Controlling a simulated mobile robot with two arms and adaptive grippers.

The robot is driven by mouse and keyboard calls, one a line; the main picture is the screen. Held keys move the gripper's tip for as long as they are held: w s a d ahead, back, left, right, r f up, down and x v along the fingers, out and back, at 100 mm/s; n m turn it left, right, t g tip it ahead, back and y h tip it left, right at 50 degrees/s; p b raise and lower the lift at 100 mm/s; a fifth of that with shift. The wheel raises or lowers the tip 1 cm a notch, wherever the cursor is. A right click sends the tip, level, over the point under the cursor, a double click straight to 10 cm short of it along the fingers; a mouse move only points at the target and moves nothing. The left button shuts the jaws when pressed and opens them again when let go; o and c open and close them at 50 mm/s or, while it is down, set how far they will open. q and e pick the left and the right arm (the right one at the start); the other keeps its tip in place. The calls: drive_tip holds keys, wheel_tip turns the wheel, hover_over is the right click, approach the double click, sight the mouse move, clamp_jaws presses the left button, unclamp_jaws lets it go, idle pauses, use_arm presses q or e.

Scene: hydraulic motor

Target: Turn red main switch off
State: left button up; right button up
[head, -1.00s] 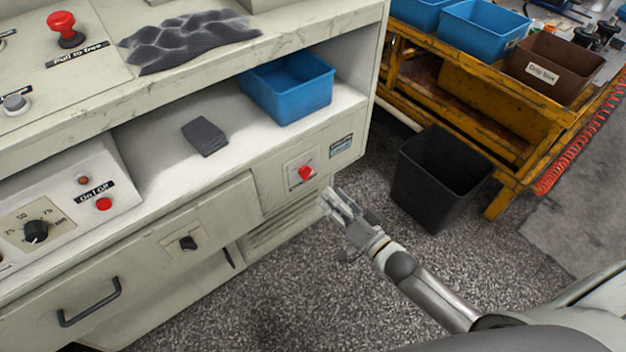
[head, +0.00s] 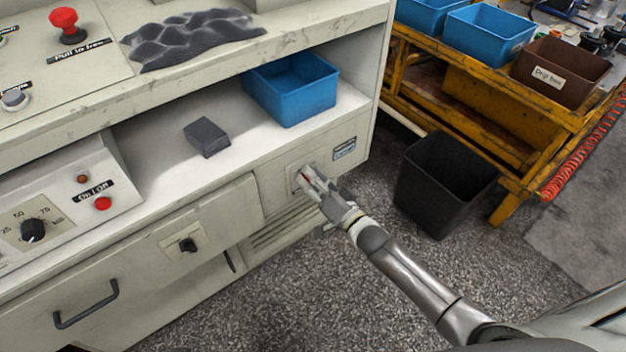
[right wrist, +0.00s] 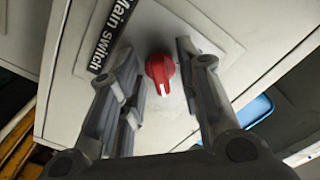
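The red main switch (right wrist: 160,70) is a round knob with a white mark, on a pale plate beside a black "Main switch" label (right wrist: 112,35) in the right wrist view. In the head view the switch (head: 305,175) is mostly hidden by my right gripper (head: 309,178). In the right wrist view my right gripper (right wrist: 165,85) has its fingers apart, one on each side of the knob, with gaps visible between fingers and knob. Whether the fingertips reach past the knob's face I cannot tell. My left gripper is not in view.
The switch sits on the front of a grey cabinet (head: 220,210). A black bin (head: 440,190) stands on the floor right of my arm, before a yellow workbench (head: 480,115). A blue box (head: 290,90) and a dark block (head: 206,137) rest on the cabinet shelf.

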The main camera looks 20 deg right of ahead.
clamp_jaws()
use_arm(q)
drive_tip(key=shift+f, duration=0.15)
use_arm(e)
drive_tip(key=shift+n, duration=0.4)
use_arm(q)
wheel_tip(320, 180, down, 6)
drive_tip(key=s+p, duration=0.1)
drive_tip(key=p, duration=0.1)
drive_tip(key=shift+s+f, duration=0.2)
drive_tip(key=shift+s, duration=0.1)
use_arm(e)
drive_tip(key=shift+d+n, duration=0.1)
drive_tip(key=shift+n, duration=8.6)
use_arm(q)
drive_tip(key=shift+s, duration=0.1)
